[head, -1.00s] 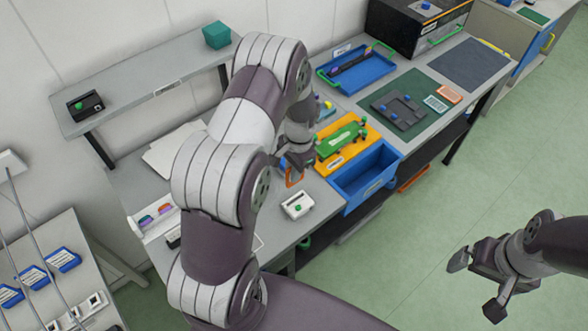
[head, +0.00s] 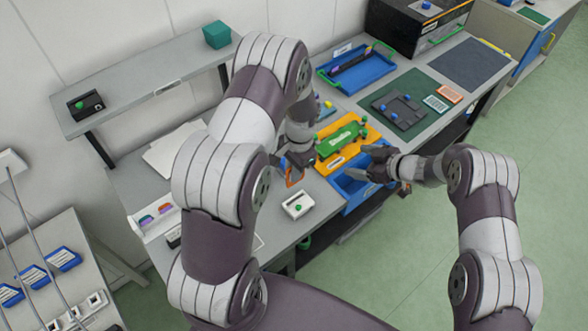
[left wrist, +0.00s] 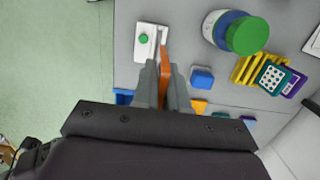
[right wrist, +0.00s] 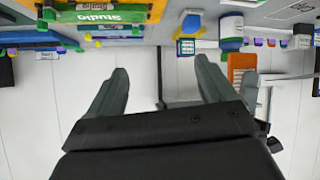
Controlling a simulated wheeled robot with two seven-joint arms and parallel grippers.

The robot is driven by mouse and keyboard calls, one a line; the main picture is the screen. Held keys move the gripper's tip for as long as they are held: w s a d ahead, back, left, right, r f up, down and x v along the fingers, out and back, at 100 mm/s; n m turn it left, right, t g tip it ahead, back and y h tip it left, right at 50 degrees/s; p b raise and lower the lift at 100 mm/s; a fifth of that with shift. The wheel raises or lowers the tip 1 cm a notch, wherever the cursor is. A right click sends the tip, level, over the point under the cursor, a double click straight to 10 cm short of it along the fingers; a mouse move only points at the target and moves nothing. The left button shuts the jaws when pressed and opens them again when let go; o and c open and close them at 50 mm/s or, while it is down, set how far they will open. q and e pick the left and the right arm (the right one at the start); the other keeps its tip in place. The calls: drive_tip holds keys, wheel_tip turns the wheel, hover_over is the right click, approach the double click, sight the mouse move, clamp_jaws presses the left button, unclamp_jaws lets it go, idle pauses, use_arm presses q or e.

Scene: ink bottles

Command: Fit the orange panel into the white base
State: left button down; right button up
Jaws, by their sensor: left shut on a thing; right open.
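The orange panel (head: 294,178) is held upright between the fingers of my left gripper (head: 291,165), above the grey bench. The left wrist view shows the panel edge-on (left wrist: 165,68) between the fingertips. The white base (head: 298,206), with a green knob, lies on the bench just below and in front of the panel. In the left wrist view the base (left wrist: 144,42) is beside the panel's far end; whether they touch is unclear. My right gripper (head: 373,162) is open and empty over the blue bin's area. Its spread fingers (right wrist: 160,72) show in the right wrist view.
A yellow board (head: 368,133) with a green part and the blue bin (head: 352,204) are right of the panel. A white-and-blue bottle with a green cap (left wrist: 246,35) stands near my left gripper. A dark green mat (head: 433,123) lies further right.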

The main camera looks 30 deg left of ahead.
sight(298, 202)
use_arm(q)
drive_tip(key=shift+s, duration=0.1)
use_arm(e)
drive_tip(key=s+a+f+n+g, duration=0.1)
drive_tip(key=s+f+g, duration=0.1)
drive_tip(key=s, duration=0.1)
drive_tip(key=s+a+f+n+g, duration=0.1)
drive_tip(key=s+f+g, duration=0.1)
drive_tip(key=s+f, duration=0.1)
drive_tip(key=s+a+f+n+g, duration=0.1)
drive_tip(key=s+f+n+g, duration=0.1)
drive_tip(key=s+f, duration=0.1)
drive_tip(key=shift+s+a+f, duration=0.1)
drive_tip(key=shift+s+a, duration=0.15)
drive_tip(key=shift+s, duration=0.45)
drive_tip(key=x, duration=0.9)
drive_tip(key=shift+s+a, duration=0.15)
drive_tip(key=shift+a, duration=0.25)
clamp_jaws()
